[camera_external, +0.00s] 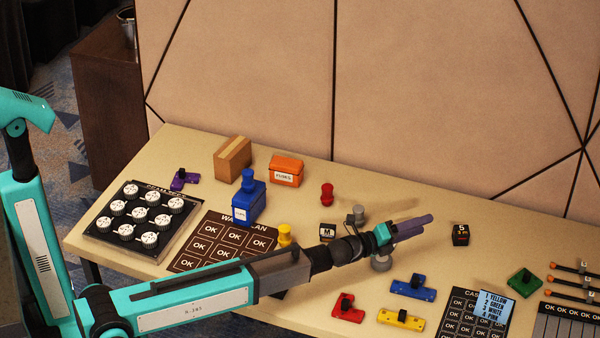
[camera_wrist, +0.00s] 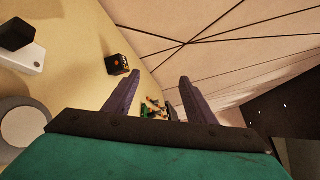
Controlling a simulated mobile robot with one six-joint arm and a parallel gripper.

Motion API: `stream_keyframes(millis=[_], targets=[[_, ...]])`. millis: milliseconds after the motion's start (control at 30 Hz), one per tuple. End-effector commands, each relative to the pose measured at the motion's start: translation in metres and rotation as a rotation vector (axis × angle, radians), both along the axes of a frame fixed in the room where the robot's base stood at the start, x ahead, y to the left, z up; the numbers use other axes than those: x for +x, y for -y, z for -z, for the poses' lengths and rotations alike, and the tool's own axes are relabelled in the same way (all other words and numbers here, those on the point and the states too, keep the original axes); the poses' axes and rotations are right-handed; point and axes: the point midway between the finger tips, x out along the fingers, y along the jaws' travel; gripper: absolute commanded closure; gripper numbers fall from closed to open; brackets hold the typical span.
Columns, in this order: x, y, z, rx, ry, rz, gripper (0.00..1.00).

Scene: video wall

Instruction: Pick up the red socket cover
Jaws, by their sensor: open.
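The red piece (camera_external: 347,308) with a black knob, which looks like the red socket cover, lies flat near the table's front edge in the external view. My gripper (camera_external: 428,222) is above the table, up and to the right of the red piece, pointing right and away from it. In the wrist view my gripper (camera_wrist: 158,76) has its two purple fingers spread, with nothing held between them. I cannot make out the red piece in the wrist view.
Blue (camera_external: 413,287) and yellow (camera_external: 401,319) knobbed pieces lie close to the red one's right. A dark card (camera_external: 460,325) lies farther right. A small black cube (camera_external: 460,235) stands right of my gripper. A red peg-like thing (camera_external: 327,194) stands farther back.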

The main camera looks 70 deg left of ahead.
Motion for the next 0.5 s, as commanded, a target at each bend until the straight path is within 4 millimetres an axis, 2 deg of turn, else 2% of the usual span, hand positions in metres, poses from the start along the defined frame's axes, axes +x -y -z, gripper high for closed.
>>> stream_keyframes(millis=[33,100,267,500], targets=[[-0.006,-0.023,-0.004,0.049,0.006,-0.019,0.49],[-0.012,-0.051,-0.008,0.124,0.016,-0.039,0.49],[-0.03,-0.112,-0.017,0.294,0.027,-0.085,0.49],[-0.065,-0.198,-0.027,0.552,0.021,-0.148,0.49]])
